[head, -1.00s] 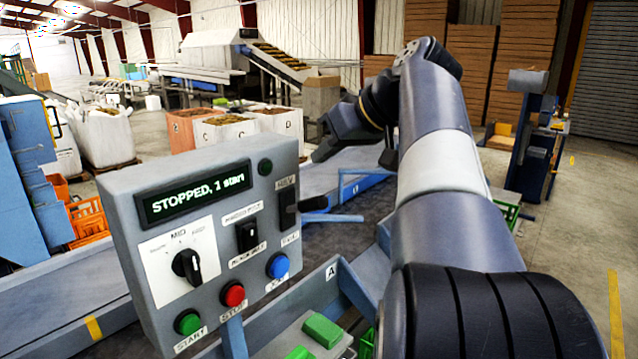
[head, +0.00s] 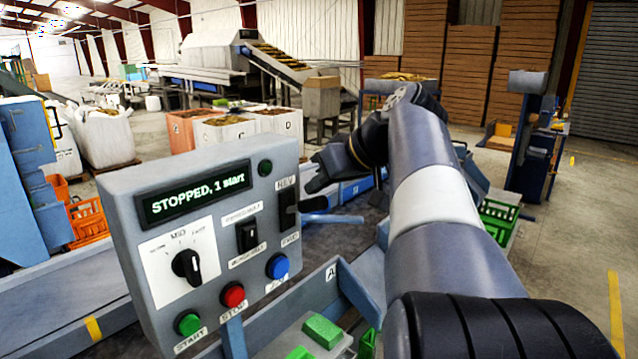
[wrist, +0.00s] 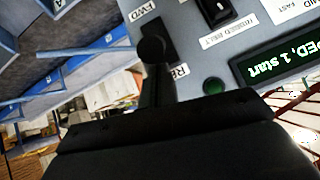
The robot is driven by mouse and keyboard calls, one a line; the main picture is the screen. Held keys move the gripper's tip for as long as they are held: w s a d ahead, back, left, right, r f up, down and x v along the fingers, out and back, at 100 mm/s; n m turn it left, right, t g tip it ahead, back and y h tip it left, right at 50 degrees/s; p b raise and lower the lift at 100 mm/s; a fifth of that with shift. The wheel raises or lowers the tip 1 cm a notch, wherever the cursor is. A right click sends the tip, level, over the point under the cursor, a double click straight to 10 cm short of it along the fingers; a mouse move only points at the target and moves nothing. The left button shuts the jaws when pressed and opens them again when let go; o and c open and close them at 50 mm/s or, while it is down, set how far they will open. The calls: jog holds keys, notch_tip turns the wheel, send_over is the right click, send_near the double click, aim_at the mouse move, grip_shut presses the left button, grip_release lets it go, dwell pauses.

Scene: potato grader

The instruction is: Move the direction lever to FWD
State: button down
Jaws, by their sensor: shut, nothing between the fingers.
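The direction lever (head: 313,203) is a dark handle sticking out of a black slot on the right side of the grey control box (head: 120,205). In the head view the REV label is above the slot and the FWD label below. In the wrist view the lever's round black knob (wrist: 152,48) shows between the FWD and REV labels; its exact position in the slot is hard to tell. My gripper (head: 310,187) is shut and empty, just above and beside the lever. In the wrist view the gripper (wrist: 155,105) reaches toward the knob from the REV side; contact is unclear.
The box also carries a display (head: 195,193) reading "STOPPED, 1 start", a speed knob (head: 187,266), a black rocker switch (head: 247,236), and green, red and blue buttons. Blue conveyor frames (head: 360,290) run below and behind it.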

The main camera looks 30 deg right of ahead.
aim_at(326, 201)
jog(key=shift+f+b, duration=0.2)
jog(key=shift+b, duration=0.15)
jog(key=shift+s+d+f+t+b, duration=0.1)
jog(key=shift+s+t+b, duration=0.15)
jog(key=shift+b, duration=0.25)
jog(key=shift+f+t+b, duration=0.2)
jog(key=shift+t+b, duration=0.05)
jog(key=shift+b, duration=0.4)
jog(key=f+b, duration=0.1)
jog(key=b, duration=0.1)
jog(key=s+f+t+y+b, duration=0.1)
jog(key=b, duration=0.2)
jog(key=shift+d, duration=0.2)
notch_tip(326, 201, down, 6)
jog(key=s+t+y+b, duration=0.1)
jog(key=t+y+b, duration=0.2)
jog(key=b, duration=2)
jog(key=t, duration=0.4)
jog(key=shift+s+d+f, duration=0.2)
jog(key=shift+f, duration=0.05)
jog(key=shift+w+f+b, duration=0.1)
jog(key=shift+f+b, duration=0.2)
jog(key=shift+b, duration=0.25)
